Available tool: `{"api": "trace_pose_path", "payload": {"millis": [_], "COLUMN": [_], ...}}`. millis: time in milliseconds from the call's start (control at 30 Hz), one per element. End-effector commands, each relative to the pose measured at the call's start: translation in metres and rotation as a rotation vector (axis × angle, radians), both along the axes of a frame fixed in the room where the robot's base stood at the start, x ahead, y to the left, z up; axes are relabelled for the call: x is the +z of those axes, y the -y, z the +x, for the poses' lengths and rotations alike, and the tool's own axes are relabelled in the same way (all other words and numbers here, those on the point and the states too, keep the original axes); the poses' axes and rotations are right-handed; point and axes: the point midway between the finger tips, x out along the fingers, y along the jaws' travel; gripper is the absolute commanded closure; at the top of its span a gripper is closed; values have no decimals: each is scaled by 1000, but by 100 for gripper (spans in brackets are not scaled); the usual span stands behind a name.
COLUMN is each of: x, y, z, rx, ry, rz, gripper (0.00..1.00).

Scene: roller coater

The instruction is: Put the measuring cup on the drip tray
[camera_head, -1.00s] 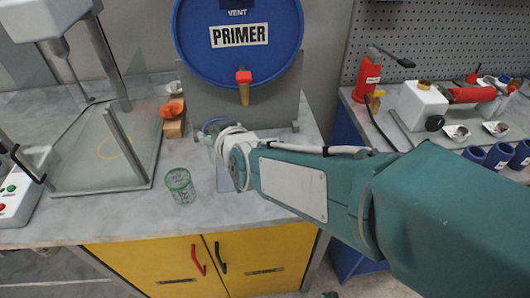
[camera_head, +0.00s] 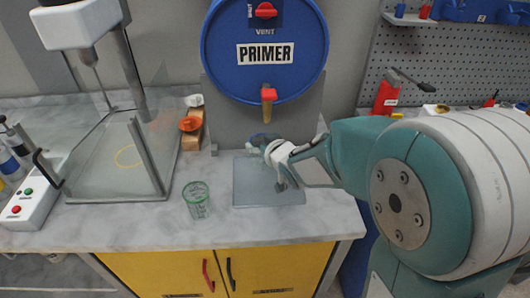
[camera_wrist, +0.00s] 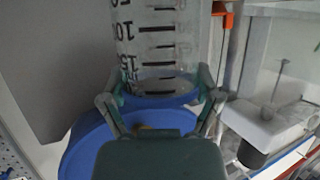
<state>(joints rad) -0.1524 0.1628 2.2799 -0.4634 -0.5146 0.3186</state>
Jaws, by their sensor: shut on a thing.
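The measuring cup is clear with black graduation marks and a blue band. In the wrist view the measuring cup (camera_wrist: 158,45) fills the top middle, between the two fingers of my gripper (camera_wrist: 160,100), which is shut on it. In the head view the measuring cup (camera_head: 262,141) is small and partly hidden by my gripper (camera_head: 272,150), below the drum's tap. The drip tray (camera_head: 255,192) is a flat grey plate on the counter; my gripper and wrist are over its back part. I cannot tell whether the cup touches the tray.
A green-rimmed clear cup (camera_head: 197,200) stands left of the tray. The blue primer drum (camera_head: 265,75) with a red-handled tap (camera_head: 268,95) hangs above. An orange item on a wooden block (camera_head: 190,125) and a glass booth (camera_head: 145,150) stand to the left.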

Motion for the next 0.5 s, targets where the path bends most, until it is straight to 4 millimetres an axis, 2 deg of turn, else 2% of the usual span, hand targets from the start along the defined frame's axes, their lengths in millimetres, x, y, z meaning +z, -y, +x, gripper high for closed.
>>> {"api": "trace_pose_path", "payload": {"millis": [67,267,500], "x": [-9,-19,-50], "y": [5,13,11], "z": [6,13,14], "rx": [-1,-2,0], "ry": [-2,0,-1], "rz": [0,3,0], "gripper": [59,59,59]}}
